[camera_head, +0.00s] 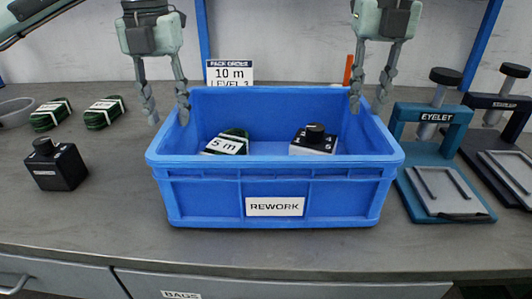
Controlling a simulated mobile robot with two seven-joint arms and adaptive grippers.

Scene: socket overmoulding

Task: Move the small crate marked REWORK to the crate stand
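The blue crate marked REWORK (335,205) stands upright on the grey bench, its label facing me. Inside it lie a green coil labelled 5 m (228,143) and a white box with a black knob (314,139). My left gripper (166,108) is open, with its fingertips at the crate's back left rim. My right gripper (370,98) is open at the back right rim. I cannot tell whether either gripper touches the crate. The crate stand cannot be made out in this view.
Two green coils (104,112) (50,114) and a black knobbed box (56,165) are on the left. A teal EYELET press (436,160) stands close on the right, beside a dark press (499,130). A pack order sign (230,72) stands behind. The bench front (300,250) is clear.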

